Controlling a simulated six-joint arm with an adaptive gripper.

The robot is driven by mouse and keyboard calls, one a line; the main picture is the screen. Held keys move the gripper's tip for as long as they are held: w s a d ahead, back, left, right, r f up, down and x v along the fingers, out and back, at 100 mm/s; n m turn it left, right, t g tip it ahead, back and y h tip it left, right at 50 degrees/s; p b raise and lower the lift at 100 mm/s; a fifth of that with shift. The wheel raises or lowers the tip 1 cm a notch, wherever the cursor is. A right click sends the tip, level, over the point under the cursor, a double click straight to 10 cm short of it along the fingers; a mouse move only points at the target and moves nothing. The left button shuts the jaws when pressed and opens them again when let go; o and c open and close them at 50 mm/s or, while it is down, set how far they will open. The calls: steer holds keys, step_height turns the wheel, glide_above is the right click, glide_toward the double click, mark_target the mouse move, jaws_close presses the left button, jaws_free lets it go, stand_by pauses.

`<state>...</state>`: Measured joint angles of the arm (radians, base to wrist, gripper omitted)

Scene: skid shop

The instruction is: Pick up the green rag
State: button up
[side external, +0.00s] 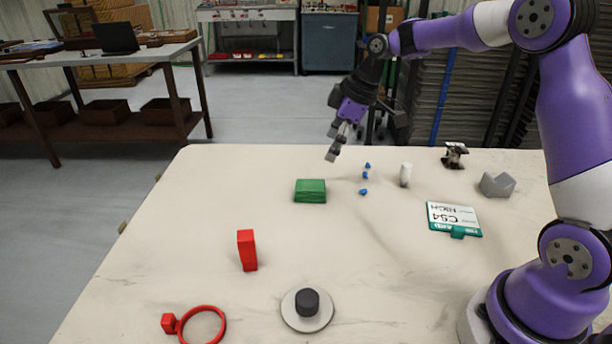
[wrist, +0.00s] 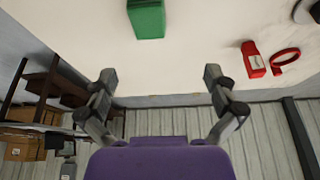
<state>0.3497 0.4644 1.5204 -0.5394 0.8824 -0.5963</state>
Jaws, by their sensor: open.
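The green rag (side external: 310,191) is a folded, block-like green bundle lying on the table towards the back. It also shows in the wrist view (wrist: 147,19) at the top edge, partly cut off. My gripper (side external: 334,146) is above the table's far side, higher than the rag and a little to its right in the side view. In the wrist view my gripper (wrist: 160,75) has its two fingers wide apart with nothing between them. The rag lies beyond the fingertips there, apart from them.
The table (side external: 200,225) also holds a red block (side external: 247,250), a red ring (side external: 203,325), a grey disc with a black knob (side external: 307,308), small blue pieces (side external: 365,176), a white cylinder (side external: 405,174), a green-and-white sign (side external: 454,218) and a grey block (side external: 497,184). The rag's left side is clear.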

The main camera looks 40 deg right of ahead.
glide_above(312, 185)
steer(key=s, duration=0.2)
steer(key=shift+n, duration=0.3)
steer(key=f, duration=0.5)
steer(key=shift+d+f, duration=0.35)
steer(key=shift+d, duration=0.05)
steer(key=x, duration=0.6)
steer(key=shift+w+d, duration=0.1)
steer(key=shift+d, duration=0.2)
steer(key=c, duration=1.1)
